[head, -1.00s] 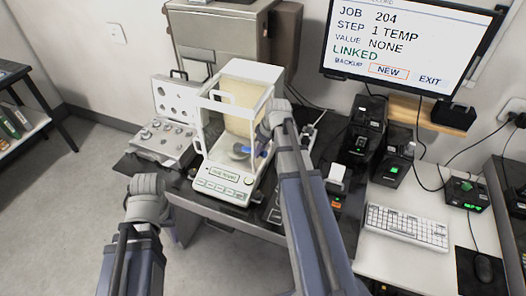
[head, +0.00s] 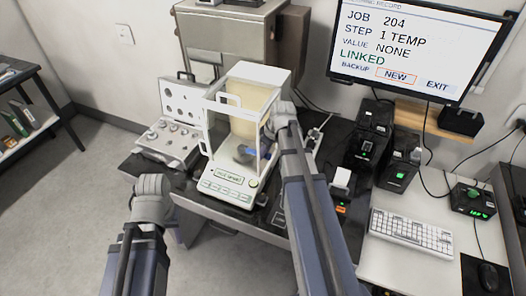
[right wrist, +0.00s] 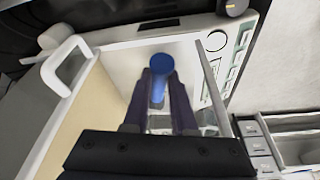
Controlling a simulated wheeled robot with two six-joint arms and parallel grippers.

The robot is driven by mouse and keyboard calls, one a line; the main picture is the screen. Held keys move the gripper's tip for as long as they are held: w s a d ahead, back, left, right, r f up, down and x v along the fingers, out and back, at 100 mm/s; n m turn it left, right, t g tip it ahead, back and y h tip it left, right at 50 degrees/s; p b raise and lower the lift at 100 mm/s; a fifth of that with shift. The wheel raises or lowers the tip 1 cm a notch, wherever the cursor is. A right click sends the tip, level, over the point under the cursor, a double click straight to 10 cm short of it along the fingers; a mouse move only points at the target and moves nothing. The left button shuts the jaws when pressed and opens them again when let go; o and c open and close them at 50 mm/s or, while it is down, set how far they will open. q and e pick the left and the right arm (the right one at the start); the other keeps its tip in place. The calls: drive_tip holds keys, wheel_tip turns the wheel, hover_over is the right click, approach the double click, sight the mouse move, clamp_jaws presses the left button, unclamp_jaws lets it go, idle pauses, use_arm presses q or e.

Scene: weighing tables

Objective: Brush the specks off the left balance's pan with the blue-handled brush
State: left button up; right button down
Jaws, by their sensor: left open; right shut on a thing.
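The left balance (head: 232,185) is a white unit with a glass draft shield. Its right side is open. My right gripper (head: 262,150) reaches in through that side. In the right wrist view my right gripper (right wrist: 160,82) is shut on the blue-handled brush (right wrist: 158,90), whose handle points up between the fingers. The brush's bristles are hidden. The pan (head: 240,158) lies low inside the shield, partly covered by the gripper. I cannot make out specks on it. My left gripper (head: 151,190) is open and empty, in front of the table's left part.
An open case of weights (head: 165,140) stands left of the balance. Black instruments (head: 370,135), a keyboard (head: 410,235) and a monitor (head: 415,45) are to the right. The shield's frame and handle (right wrist: 68,62) closely surround my right gripper.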

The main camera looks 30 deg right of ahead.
drive_tip(key=shift+s+d, duration=0.35)
drive_tip(key=shift+s, duration=0.4)
drive_tip(key=shift+s+d, duration=0.35)
drive_tip(key=shift+s, duration=0.35)
drive_tip(key=shift+w, duration=0.1)
drive_tip(key=shift+w+a+f, duration=0.1)
drive_tip(key=shift+w+a, duration=0.35)
drive_tip(key=shift+w, duration=0.4)
drive_tip(key=shift+w+a, duration=0.45)
drive_tip(key=shift+w, duration=0.4)
drive_tip(key=shift+s+d, duration=0.1)
drive_tip(key=shift+s, duration=0.05)
drive_tip(key=shift+s+d, duration=0.4)
drive_tip(key=shift+s, duration=0.45)
drive_tip(key=shift+s+d, duration=0.4)
drive_tip(key=shift+s, duration=0.45)
drive_tip(key=shift+r+p, duration=1)
drive_tip(key=shift+r, duration=0.05)
